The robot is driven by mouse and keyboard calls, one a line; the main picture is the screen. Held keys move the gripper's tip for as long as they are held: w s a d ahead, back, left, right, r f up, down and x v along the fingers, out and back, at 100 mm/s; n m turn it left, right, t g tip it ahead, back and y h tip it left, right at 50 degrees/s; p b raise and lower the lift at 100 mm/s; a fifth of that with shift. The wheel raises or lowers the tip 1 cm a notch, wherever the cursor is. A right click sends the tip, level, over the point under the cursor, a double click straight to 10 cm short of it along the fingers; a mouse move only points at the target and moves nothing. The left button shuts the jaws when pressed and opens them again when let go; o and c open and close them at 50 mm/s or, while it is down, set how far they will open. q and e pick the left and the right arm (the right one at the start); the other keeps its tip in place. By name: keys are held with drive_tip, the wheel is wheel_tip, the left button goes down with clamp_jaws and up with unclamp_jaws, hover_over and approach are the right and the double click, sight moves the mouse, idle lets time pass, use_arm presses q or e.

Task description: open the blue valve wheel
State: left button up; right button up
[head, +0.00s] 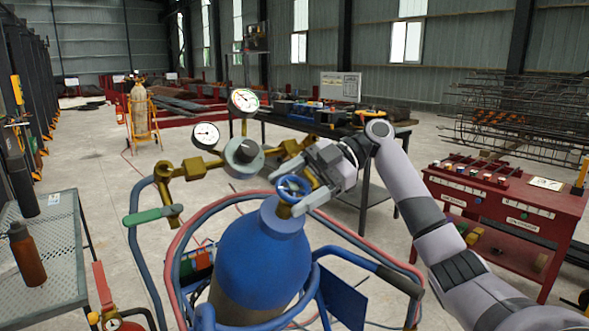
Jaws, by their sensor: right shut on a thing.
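The blue valve wheel (293,187) sits on top of a large blue gas cylinder (262,254), in the middle of the head view. My right gripper (294,194) reaches in from the right and is shut on the wheel, with its fingers on either side of the rim. Brass regulator fittings (196,168) with two round gauges, one upper gauge (244,100) and one lower gauge (206,135), stand just behind and left of the wheel. My left gripper is not in view.
Red and blue hoses (174,262) loop around the cylinder, and a green-handled torch (150,215) hangs at left. A metal table (62,240) with a brown bottle (27,254) stands at far left. A red cabinet (510,215) and rebar cage (525,122) stand at right.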

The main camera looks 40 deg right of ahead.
drive_tip(key=shift+r+n+g+h+p, duration=0.15)
drive_tip(key=shift+n+g+h+p, duration=0.15)
drive_tip(key=shift+n+g+p, duration=0.65)
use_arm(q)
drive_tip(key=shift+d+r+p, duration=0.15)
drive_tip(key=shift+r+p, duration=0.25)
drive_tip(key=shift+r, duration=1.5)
use_arm(e)
drive_tip(key=shift+n+g+h, duration=0.4)
drive_tip(key=shift+n+g, duration=0.55)
drive_tip(key=shift+g, duration=0.2)
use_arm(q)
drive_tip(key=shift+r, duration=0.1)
use_arm(e)
drive_tip(key=shift+n+g, duration=0.3)
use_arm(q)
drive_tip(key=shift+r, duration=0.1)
use_arm(e)
drive_tip(key=shift+n+g+h, duration=1.6)
drive_tip(key=shift+n+g, duration=0.3)
drive_tip(key=shift+n, duration=0.1)
drive_tip(key=shift+f+n+g+h, duration=0.25)
drive_tip(key=shift+n+g+h, duration=0.55)
drive_tip(key=shift+n+h, duration=0.35)
drive_tip(key=o, duration=1)
